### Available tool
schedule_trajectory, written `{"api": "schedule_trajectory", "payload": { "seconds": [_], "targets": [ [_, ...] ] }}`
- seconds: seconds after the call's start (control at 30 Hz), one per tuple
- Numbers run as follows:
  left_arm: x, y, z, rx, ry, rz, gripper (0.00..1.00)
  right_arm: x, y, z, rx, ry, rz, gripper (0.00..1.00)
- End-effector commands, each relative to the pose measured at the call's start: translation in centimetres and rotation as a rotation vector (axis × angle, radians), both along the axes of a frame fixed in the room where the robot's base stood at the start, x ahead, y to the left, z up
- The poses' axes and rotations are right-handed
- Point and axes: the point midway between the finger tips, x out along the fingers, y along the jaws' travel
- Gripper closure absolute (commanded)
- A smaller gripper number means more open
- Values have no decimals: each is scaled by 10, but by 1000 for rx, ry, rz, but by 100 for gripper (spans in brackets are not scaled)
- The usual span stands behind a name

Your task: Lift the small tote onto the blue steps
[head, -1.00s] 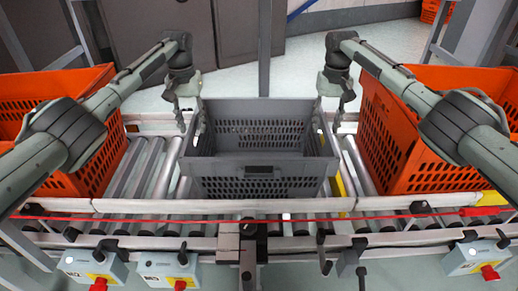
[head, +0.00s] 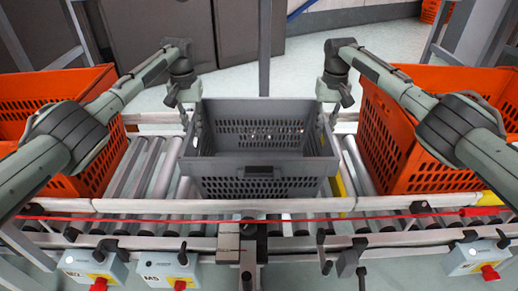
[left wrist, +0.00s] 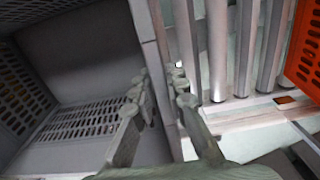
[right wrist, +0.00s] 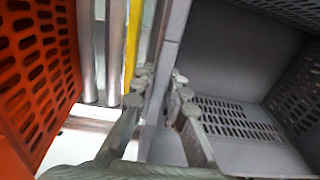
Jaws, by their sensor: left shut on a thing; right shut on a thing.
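The small grey tote (head: 262,187) stands upright on the roller conveyor in the middle of the head view. It is open at the top and has slotted walls. My left gripper (head: 190,122) is shut on the rim of its left wall, and the left wrist view shows one finger inside and one outside that wall (left wrist: 152,50). My right gripper (head: 330,118) is shut on the rim of its right wall, also with fingers either side of the wall (right wrist: 170,45). I see no blue steps in these views.
Large orange totes stand close on the left (head: 95,150) and right (head: 395,150) of the grey one. A metal rail with a red cord (head: 150,218) and control boxes (head: 168,270) runs along the near side. A vertical post (head: 265,50) rises behind the tote.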

Motion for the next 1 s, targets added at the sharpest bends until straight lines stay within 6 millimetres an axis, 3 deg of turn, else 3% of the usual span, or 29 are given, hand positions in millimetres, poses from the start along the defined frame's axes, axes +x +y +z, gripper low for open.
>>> {"api": "schedule_trajectory", "payload": {
  "seconds": [0.53,1.0],
  "targets": [
    [1,0,7,0,-2,-1,100,1,0,7,0,-3,0,100],
    [0,0,50,1,-1,-1,100,1,-1,50,-1,-2,0,100]
  ]
}}
